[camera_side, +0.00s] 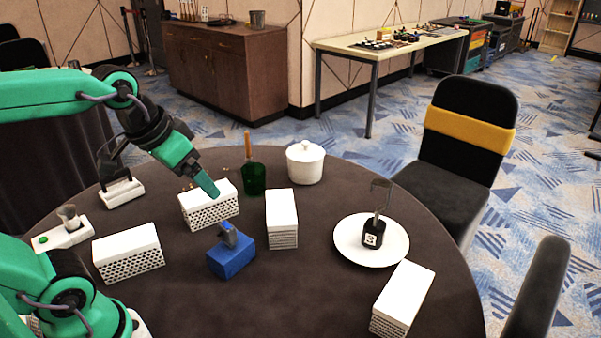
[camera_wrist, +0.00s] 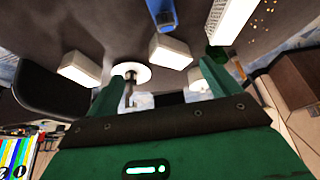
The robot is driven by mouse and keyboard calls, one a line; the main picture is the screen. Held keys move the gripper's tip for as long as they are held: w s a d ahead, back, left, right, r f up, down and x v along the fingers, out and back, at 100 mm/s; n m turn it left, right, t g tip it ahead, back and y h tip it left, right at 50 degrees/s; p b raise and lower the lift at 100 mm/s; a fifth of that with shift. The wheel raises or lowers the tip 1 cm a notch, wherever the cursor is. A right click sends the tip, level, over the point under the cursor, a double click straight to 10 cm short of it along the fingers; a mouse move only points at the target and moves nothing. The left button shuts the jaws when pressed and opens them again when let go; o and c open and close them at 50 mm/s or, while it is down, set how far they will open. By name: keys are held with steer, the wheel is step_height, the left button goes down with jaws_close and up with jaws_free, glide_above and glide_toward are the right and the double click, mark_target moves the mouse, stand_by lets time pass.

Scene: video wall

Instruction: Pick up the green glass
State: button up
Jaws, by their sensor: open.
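The green glass (camera_side: 254,178) is a dark green, bottle-like vessel with a brown stick rising from it. It stands upright on the round dark table, left of a white lidded pot (camera_side: 305,162). In the wrist view, a dark green piece (camera_wrist: 216,52) beside the right finger appears to be the same glass, partly hidden. My gripper (camera_side: 208,187) points down and right over a perforated white box (camera_side: 208,208), left of the glass and apart from it. In the wrist view my gripper (camera_wrist: 158,82) has its fingers spread, with nothing held between them.
More white boxes stand in front of the glass (camera_side: 282,218), at left (camera_side: 128,252) and at front right (camera_side: 403,297). A blue block (camera_side: 231,256) with a grey piece sits in the middle. A white plate (camera_side: 350,250) holds a black object (camera_side: 373,235). A black chair (camera_side: 465,150) stands behind.

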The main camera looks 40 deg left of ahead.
steer(key=w+a+r+g, duration=0.15)
steer(key=w+a, duration=0.25)
steer(key=w, duration=0.6)
steer(key=n+g, duration=0.2)
steer(key=g, duration=0.2)
glide_above(255, 179)
steer(key=w+a, duration=0.3)
step_height(255, 179, down, 18)
steer(key=f, duration=0.1)
steer(key=shift+s+f, duration=0.2)
steer(key=shift+f, duration=0.85)
steer(key=shift+s+f, duration=0.15)
steer(key=shift+f, duration=2.45)
